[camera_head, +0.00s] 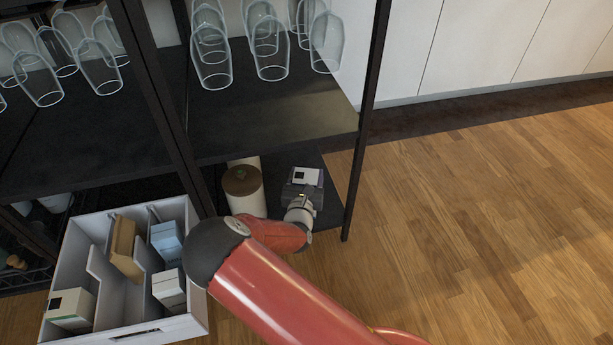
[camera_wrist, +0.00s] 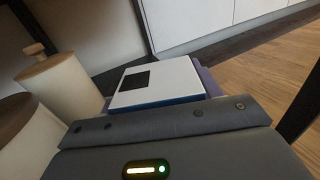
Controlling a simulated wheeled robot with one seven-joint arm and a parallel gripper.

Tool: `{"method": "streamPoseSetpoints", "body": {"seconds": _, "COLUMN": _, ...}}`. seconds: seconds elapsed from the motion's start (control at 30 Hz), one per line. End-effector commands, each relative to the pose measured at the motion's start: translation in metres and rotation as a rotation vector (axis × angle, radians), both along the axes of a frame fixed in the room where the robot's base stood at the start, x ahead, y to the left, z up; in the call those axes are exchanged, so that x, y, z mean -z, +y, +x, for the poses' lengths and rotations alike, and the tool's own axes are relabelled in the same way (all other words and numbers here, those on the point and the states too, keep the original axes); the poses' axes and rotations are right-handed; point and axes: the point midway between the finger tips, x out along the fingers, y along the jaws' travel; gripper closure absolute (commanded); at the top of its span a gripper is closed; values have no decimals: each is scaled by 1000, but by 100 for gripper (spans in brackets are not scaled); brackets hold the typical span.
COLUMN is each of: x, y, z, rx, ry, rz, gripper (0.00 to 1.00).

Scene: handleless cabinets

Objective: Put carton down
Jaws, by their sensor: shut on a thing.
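The carton (camera_head: 306,176) is a small box with a white face and a dark square on it. In the wrist view the carton (camera_wrist: 160,83) shows its white face and blue edge just beyond my gripper's body. My gripper (camera_head: 301,190) is shut on the carton, over the right part of the low dark shelf (camera_head: 328,208) of the black rack. My fingertips and the carton's underside are hidden, so I cannot tell whether it touches the shelf.
A cream canister with a wooden lid (camera_head: 242,182) stands left of the carton; canisters (camera_wrist: 62,84) show in the wrist view. A rack post (camera_head: 363,120) is close on the right. Glasses (camera_head: 270,50) stand on the shelf above. A white divided crate (camera_head: 75,255) holds several cartons.

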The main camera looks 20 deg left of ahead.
Motion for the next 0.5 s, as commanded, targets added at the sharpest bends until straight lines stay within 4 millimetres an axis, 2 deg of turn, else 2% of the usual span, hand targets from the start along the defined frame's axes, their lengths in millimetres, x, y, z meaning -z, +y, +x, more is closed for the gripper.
{"method": "streamPoseSetpoints", "body": {"seconds": 0.03, "x": 1, "y": 0, "z": 1, "rx": 1, "ry": -2, "rz": 0, "gripper": 100}}
{"method": "streamPoseSetpoints", "body": {"seconds": 0.07, "x": 1, "y": 0, "z": 0, "rx": 0, "ry": 0, "rz": 0, "gripper": 33}}
{"method": "streamPoseSetpoints", "body": {"seconds": 0.2, "x": 1, "y": 0, "z": 0, "rx": 0, "ry": 0, "rz": 0, "gripper": 15}}
{"method": "streamPoseSetpoints", "body": {"seconds": 0.5, "x": 0, "y": 0, "z": 0, "rx": 0, "ry": 0, "rz": 0, "gripper": 15}}
